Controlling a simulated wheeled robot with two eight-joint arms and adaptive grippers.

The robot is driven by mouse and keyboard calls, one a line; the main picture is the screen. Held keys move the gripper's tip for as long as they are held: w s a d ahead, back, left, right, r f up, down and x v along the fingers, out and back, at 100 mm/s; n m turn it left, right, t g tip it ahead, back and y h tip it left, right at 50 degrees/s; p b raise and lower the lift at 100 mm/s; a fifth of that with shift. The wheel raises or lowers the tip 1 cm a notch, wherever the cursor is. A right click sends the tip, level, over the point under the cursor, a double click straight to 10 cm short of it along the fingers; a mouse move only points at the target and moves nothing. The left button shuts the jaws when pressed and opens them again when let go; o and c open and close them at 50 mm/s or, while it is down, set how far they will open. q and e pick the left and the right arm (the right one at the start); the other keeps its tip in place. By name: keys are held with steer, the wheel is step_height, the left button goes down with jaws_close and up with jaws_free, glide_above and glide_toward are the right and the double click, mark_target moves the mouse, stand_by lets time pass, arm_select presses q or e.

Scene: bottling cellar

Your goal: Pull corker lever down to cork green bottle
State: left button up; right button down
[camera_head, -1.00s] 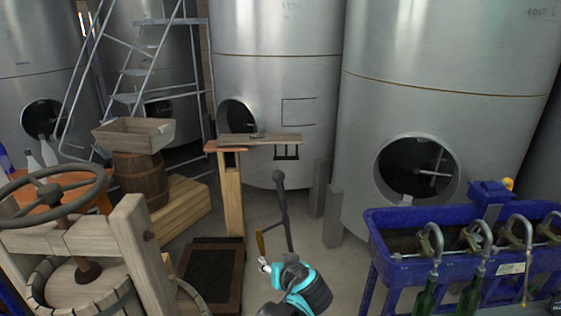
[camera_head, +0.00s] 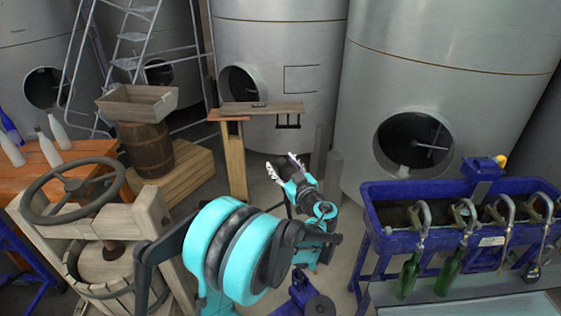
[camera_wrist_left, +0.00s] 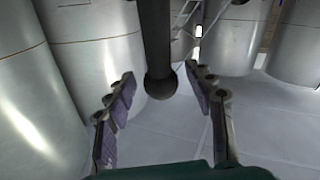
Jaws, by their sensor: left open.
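My left gripper (camera_head: 284,166) is open in the middle of the head view, its fingers pointing away from me. In the left wrist view, the dark corker lever (camera_wrist_left: 156,40) comes down from the top. Its ball knob (camera_wrist_left: 161,84) shows between the two open fingers, and neither finger visibly touches it. In the head view my left arm and gripper hide most of the lever and corker. No green bottle shows in the corker. Two green bottles (camera_head: 409,274) (camera_head: 450,270) hang under the filler spouts at right. My right gripper is not in view.
A blue filler trough (camera_head: 375,222) stands at right. A wooden press with a handwheel (camera_head: 72,190) stands at left, near an orange table (camera_head: 80,155) with pale bottles. A narrow wooden stand (camera_head: 235,160) and large steel tanks (camera_head: 280,60) are behind the gripper.

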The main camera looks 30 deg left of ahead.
arm_select(q)
steer(key=shift+w+a, duration=0.25)
steer(key=shift+a, duration=0.2)
jaws_close()
steer(key=shift+d, duration=0.15)
